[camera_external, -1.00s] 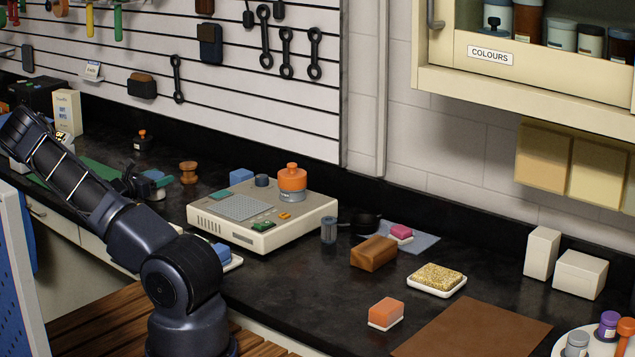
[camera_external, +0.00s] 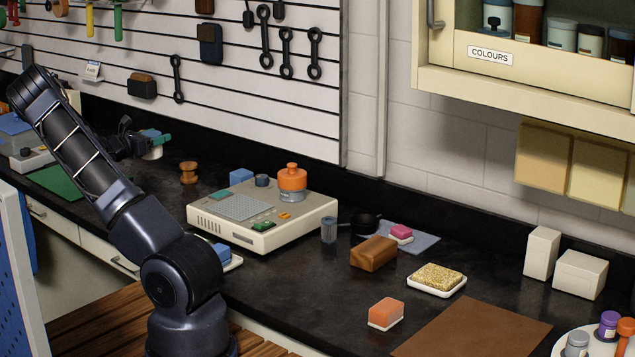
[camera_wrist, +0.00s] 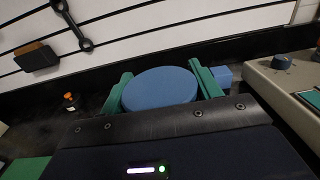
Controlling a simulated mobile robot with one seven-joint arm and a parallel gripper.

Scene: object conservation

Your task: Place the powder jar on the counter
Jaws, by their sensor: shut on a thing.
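My gripper (camera_external: 150,143) is shut on a jar with a round blue lid (camera_wrist: 160,90), which I take to be the powder jar. In the wrist view, its green fingers (camera_wrist: 160,92) press on the left and right sides of the lid. The jar's body is hidden in the wrist view. In the external view, the jar (camera_external: 150,134) is small and partly hidden by the gripper, held above the counter. The dark counter (camera_external: 290,300) runs along the wall.
A small orange-capped bottle (camera_wrist: 70,101) shows in the wrist view. A green mat (camera_external: 62,182) lies left.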

